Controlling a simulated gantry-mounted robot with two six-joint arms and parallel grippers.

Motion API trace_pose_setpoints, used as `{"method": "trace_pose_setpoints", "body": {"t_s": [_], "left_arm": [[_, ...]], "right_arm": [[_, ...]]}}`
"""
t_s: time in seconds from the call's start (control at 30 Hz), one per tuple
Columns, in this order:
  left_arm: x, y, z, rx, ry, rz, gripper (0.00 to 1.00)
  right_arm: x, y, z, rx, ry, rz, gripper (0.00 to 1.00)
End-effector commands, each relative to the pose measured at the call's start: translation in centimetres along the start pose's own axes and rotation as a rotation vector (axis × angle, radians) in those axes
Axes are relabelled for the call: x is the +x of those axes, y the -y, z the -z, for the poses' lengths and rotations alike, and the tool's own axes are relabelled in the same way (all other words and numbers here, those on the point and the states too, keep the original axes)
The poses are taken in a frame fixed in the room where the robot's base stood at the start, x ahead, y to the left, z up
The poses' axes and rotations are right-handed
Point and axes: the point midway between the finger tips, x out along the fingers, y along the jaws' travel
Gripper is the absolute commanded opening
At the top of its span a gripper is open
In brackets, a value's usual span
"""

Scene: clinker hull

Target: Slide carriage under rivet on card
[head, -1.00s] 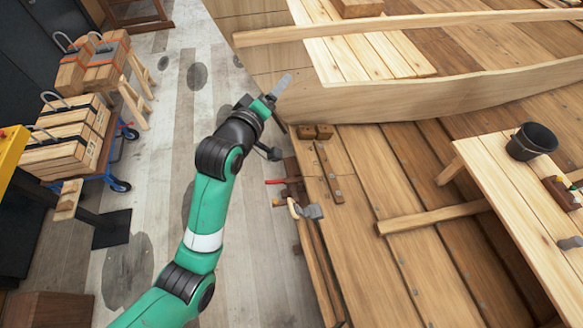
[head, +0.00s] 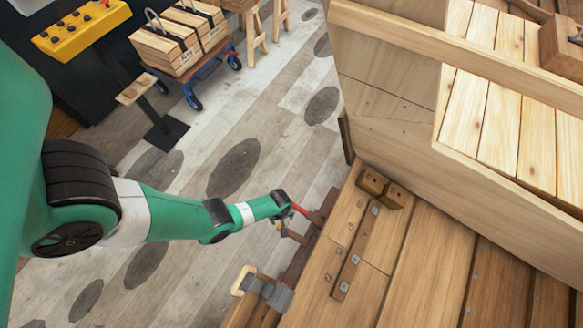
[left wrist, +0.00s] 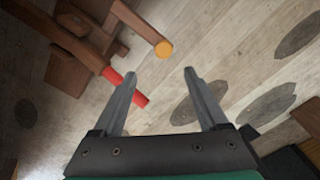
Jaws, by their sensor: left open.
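My left gripper (head: 284,228) is beside the hull's left edge in the head view, near a dark wooden assembly (head: 318,215) with a red handle (head: 301,210). In the left wrist view my left gripper (left wrist: 162,88) is open and empty. The red handle (left wrist: 140,99) lies behind its left finger; I cannot tell if they touch. Dark wooden parts (left wrist: 85,38) and an orange-ended peg (left wrist: 163,49) are beyond, at upper left. A brown strip with metal squares (head: 356,250) lies on the hull planks. I cannot tell which part is the carriage or card. My right gripper is not in view.
A grey-headed tool with a pale handle (head: 265,288) lies at the hull's edge. A loaded blue trolley (head: 205,75) and a yellow control box (head: 80,27) stand farther left.

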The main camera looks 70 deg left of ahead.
Motion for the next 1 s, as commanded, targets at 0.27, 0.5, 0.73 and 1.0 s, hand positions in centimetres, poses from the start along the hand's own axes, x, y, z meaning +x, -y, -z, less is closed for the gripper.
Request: {"method": "trace_pose_setpoints", "body": {"t_s": [0.27, 0.5, 0.73, 1.0], "left_arm": [[1.2, 0.3, 0.3, -0.015, 0.001, 0.002, 0.76], [4.7, 0.3, 0.3, -0.014, 0.001, 0.002, 0.76], [9.8, 0.3, 0.3, -0.014, 0.001, 0.003, 0.76], [12.6, 0.3, 0.3, -0.014, 0.000, 0.001, 0.76]], "right_arm": [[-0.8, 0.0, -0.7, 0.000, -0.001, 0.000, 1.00], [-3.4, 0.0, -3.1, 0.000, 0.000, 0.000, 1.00], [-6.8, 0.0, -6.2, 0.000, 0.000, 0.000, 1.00], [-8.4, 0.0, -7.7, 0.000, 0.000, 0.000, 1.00]]}}
